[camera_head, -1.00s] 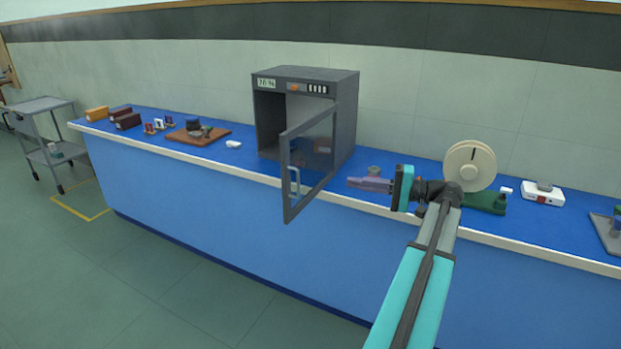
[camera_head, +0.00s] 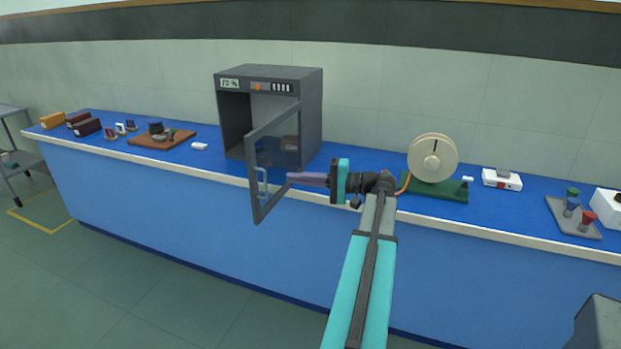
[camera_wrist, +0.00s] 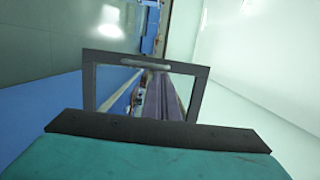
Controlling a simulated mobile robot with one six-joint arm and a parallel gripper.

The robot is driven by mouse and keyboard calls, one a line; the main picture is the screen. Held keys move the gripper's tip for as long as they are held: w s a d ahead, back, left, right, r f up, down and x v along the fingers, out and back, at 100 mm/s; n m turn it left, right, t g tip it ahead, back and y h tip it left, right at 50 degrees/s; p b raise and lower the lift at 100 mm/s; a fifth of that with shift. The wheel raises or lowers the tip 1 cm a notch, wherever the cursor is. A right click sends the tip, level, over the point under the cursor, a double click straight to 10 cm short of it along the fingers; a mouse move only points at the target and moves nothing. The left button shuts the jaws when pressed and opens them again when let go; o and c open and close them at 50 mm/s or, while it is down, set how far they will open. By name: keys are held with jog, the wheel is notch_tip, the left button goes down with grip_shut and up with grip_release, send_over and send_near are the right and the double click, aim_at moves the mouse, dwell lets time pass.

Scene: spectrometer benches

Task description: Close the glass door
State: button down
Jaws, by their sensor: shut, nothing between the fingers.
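The dark-framed glass door (camera_head: 254,190) of the grey cabinet stands wide open, swung out past the bench's front edge. It hangs from the cabinet's right side, with a pale handle (camera_head: 262,182) near its free edge. My gripper (camera_head: 291,177) is shut and empty, its purple fingers pointing left at the door's lower part from the right. In the wrist view the door frame (camera_wrist: 101,57) lies ahead, with the handle (camera_wrist: 146,63) on its far bar and the fingers (camera_wrist: 158,82) over the pane area. I cannot tell whether they touch the door.
The grey cabinet (camera_head: 310,110) stands on the blue bench (camera_head: 345,158). A cream reel (camera_head: 433,158) on a green base is right of my gripper. A brown board (camera_head: 178,141) and several boxes lie left. The floor in front is clear.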

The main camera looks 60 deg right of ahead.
jog(key=p+x, duration=0.1)
jog(key=x, duration=0.5)
dwell(0.6)
